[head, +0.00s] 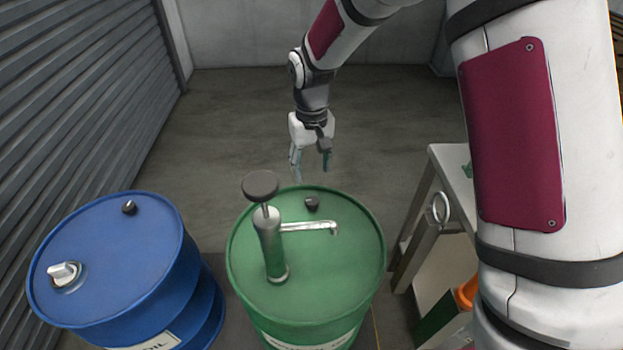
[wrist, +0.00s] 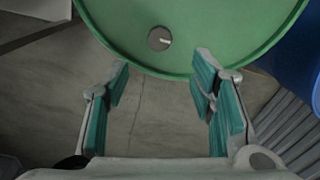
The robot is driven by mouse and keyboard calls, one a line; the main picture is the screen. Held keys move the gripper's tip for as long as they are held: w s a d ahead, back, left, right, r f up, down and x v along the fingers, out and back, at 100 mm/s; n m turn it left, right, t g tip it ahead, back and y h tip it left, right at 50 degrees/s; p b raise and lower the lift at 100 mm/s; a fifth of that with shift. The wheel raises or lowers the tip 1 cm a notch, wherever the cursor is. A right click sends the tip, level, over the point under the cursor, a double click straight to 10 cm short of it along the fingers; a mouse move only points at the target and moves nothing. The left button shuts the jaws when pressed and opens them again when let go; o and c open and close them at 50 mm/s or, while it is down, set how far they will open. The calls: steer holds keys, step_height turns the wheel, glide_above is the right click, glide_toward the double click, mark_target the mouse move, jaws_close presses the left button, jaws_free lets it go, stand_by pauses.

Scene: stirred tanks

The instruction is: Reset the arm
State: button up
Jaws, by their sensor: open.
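My arm reaches across the top of the head view, with white links and dark red panels. My gripper (head: 310,170) hangs fingers-down just behind the far rim of the green drum (head: 340,270). In the wrist view my gripper (wrist: 160,100) shows two teal-padded fingers spread apart with nothing between them. The green drum's lid (wrist: 215,25) fills the top of that view, past the fingertips. I see no contact between the fingers and the drum.
A hand pump (head: 269,245) with a spout stands on the green drum, beside a small dark cap (head: 312,204). A blue drum (head: 110,255) stands at left, near a shutter wall (head: 75,90). A workbench (head: 450,175) is at right. The floor (head: 230,120) behind is clear.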

steer(key=shift+r, duration=0.7)
steer(key=s+d+r+t+p, duration=0.1)
steer(key=s+d+r, duration=0.3)
steer(key=r, duration=0.3)
steer(key=s+d+r+m+p, duration=0.1)
steer(key=s+d+r, duration=0.2)
steer(key=s+r, duration=0.3)
steer(key=s+d+r+t+p, duration=0.1)
steer(key=s+d+r+p, duration=0.2)
steer(key=r, duration=0.4)
steer(key=s+d+r+m+t+p, duration=0.1)
steer(key=s+d+r, duration=0.2)
steer(key=s, duration=0.7)
steer(key=s+d+r+m+t+p, duration=0.1)
steer(key=s+d+r, duration=0.3)
steer(key=s, duration=0.6)
steer(key=shift+s, duration=0.15)
